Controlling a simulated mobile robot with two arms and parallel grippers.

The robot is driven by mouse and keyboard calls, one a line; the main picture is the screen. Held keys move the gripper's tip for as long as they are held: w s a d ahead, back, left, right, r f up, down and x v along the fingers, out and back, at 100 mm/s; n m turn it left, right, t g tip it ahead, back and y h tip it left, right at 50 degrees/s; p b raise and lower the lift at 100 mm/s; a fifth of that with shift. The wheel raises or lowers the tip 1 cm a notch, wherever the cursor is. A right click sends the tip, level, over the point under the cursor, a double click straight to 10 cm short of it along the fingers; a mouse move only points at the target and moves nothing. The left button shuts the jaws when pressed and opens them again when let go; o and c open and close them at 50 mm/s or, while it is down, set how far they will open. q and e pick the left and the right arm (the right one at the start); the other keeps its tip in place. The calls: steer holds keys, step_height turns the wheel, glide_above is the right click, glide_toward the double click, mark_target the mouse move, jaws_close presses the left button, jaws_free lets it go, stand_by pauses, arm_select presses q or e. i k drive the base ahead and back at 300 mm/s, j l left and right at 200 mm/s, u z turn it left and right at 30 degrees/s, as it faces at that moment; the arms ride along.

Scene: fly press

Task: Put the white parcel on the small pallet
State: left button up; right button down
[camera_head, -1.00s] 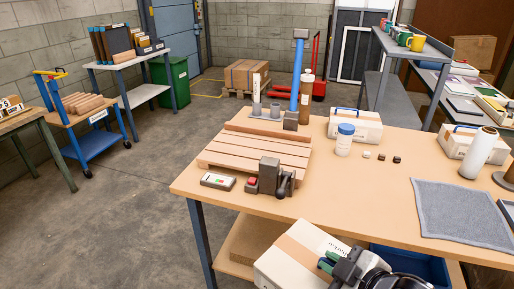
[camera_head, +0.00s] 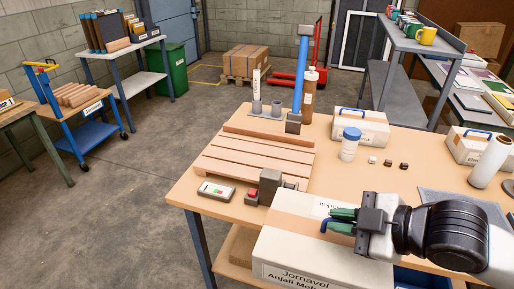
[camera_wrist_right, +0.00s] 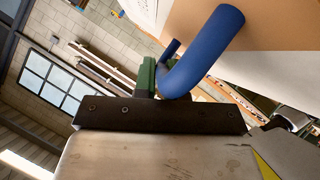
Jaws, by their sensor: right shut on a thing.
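The white parcel (camera_head: 312,252), with a brown tape band and a printed name label, hangs at the front edge of the workbench, its top above the bench surface. My right gripper (camera_head: 338,220) is shut at its upper side, with green fingertips around a blue handle (camera_wrist_right: 215,45). The right wrist view shows the handle at the fingers and the parcel (camera_wrist_right: 285,72) beyond. The small pallet (camera_head: 250,165), made of wooden slats, lies on the bench to the left of and behind the parcel. My left gripper is not in view.
A grey block with a red button (camera_head: 268,187) and a small device with a display (camera_head: 216,191) stand at the pallet's front edge. A blue column (camera_head: 300,75) rises behind it. A blue-lidded jar (camera_head: 350,143) and white case (camera_head: 358,128) stand to the right.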

mark_target(273, 159)
steer(key=i, duration=1.2)
